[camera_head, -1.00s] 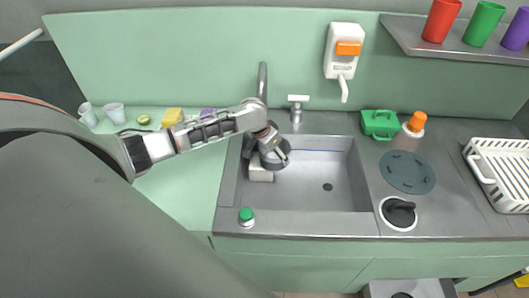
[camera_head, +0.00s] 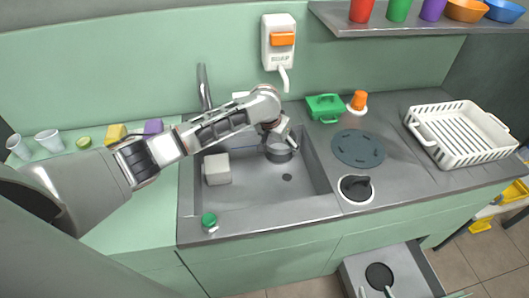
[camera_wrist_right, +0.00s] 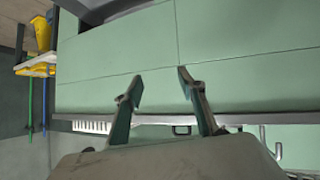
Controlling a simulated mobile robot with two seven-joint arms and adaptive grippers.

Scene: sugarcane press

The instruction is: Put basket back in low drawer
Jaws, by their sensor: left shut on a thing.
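My left gripper (camera_head: 275,128) is over the sink and shut on a round grey metal vessel (camera_head: 281,152), which looks like a pot or strainer basket; I cannot tell which. A white slatted basket (camera_head: 428,136) stands on the counter at the right, apart from my left gripper. The low drawer (camera_head: 353,272) is pulled open under the counter at the bottom right. A dark round pan (camera_head: 379,275) is inside it. My right gripper (camera_wrist_right: 158,85) is open and empty in the right wrist view, with its fingers towards the green cabinet fronts (camera_wrist_right: 230,60).
A white block (camera_head: 217,168) is in the sink (camera_head: 255,190). A green-capped item (camera_head: 209,221) stands at the sink's front edge. A green box (camera_head: 325,107), an orange-topped bottle (camera_head: 359,100) and a black knob (camera_head: 356,187) are on the counter. A shelf (camera_head: 400,22) holds cups and bowls above.

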